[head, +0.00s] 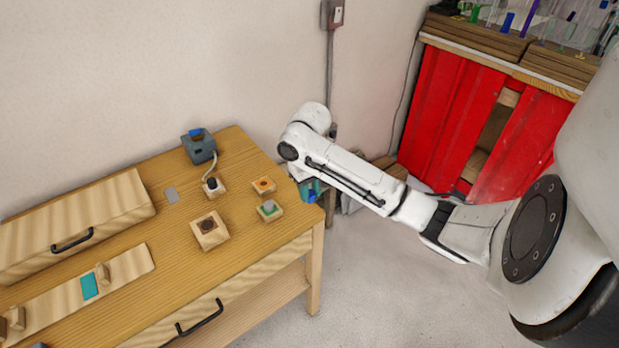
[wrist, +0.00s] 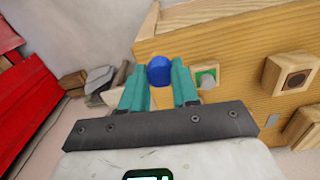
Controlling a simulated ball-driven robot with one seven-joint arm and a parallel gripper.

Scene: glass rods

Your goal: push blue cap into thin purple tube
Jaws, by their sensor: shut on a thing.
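The blue cap (wrist: 159,70) is a small round piece between the teal fingertips of my gripper (wrist: 158,76) in the wrist view. My gripper is shut on it. In the head view my gripper (head: 309,190) hangs just off the table's right corner, with a bit of blue at its fingers. A purple tube (head: 530,17) stands among several coloured tubes on the rack at the top right of the head view, far from my gripper. I cannot tell whether it is the thin one. The tubes' tops are partly cut off by the frame.
The wooden table (head: 235,165) holds small blocks with an orange ring (head: 264,185), a green button (head: 269,208) and a dark round inset (head: 208,226), plus a grey device (head: 198,147). A red crate (head: 450,115) stands below the tube rack. Open floor lies right of the table.

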